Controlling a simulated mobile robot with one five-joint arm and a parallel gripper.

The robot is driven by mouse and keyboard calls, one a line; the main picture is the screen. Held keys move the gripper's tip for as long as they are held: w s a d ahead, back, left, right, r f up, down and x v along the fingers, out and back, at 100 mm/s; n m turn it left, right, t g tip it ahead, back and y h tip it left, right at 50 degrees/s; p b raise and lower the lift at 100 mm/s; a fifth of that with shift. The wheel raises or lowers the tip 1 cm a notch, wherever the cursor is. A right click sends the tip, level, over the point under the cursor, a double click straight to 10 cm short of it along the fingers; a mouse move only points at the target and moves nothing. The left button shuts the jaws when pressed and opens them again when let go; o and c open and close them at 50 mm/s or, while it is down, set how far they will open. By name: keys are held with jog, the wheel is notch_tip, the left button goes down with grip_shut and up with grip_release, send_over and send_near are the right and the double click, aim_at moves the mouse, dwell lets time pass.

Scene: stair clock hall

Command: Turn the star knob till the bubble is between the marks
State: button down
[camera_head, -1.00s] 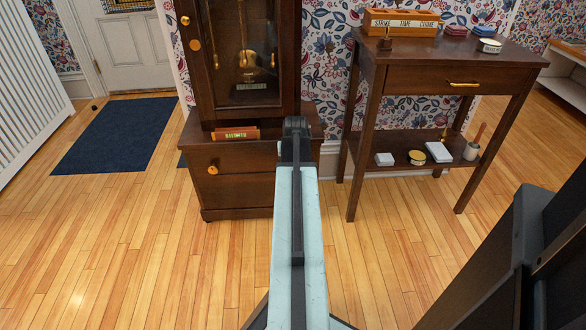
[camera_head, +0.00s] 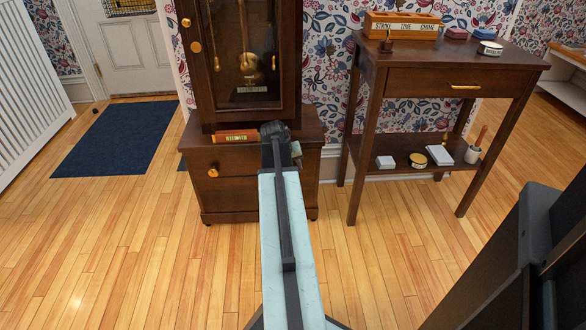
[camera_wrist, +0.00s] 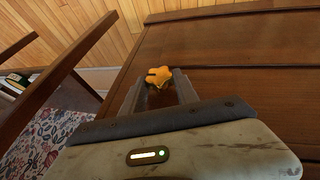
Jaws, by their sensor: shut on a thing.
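The amber star knob (camera_wrist: 159,76) shows in the wrist view, lobed, with a dark slot-like mark on it. It sits between the two fingers of my gripper (camera_wrist: 158,86), which is shut on it. In the head view my arm reaches to the dark wooden base of the tall clock (camera_head: 228,188), and its end hides the knob and most of my gripper.
A dark side table (camera_head: 460,54) stands right of the clock, with an orange lettered box (camera_head: 402,25) on top and small items on its lower shelf (camera_head: 406,152). A blue mat (camera_head: 118,138) lies left. The wooden floor (camera_head: 140,240) in front is clear.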

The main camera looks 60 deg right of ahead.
jog(key=g+h+b, duration=0.1)
jog(key=b, duration=0.1)
jog(key=f+g+h+b, duration=0.1)
jog(key=b, duration=0.1)
jog(key=shift+w+a+n+g, duration=0.15)
jog(key=shift+w+n+g, duration=0.05)
jog(key=shift+n+g, duration=0.2)
jog(key=shift+g+h+b, duration=0.6)
jog(key=shift+h+b, duration=0.1)
jog(key=shift+b, duration=0.15)
jog(key=shift+r, duration=0.1)
jog(key=shift+r+g+b, duration=0.15)
jog(key=shift+g+b, duration=0.15)
jog(key=shift+b, duration=0.05)
jog(key=shift+n, duration=0.3)
jog(key=c, duration=0.9)
grip_release()
jog(key=shift+c, duration=0.2)
jog(key=shift+w, duration=0.1)
jog(key=shift+a, duration=0.1)
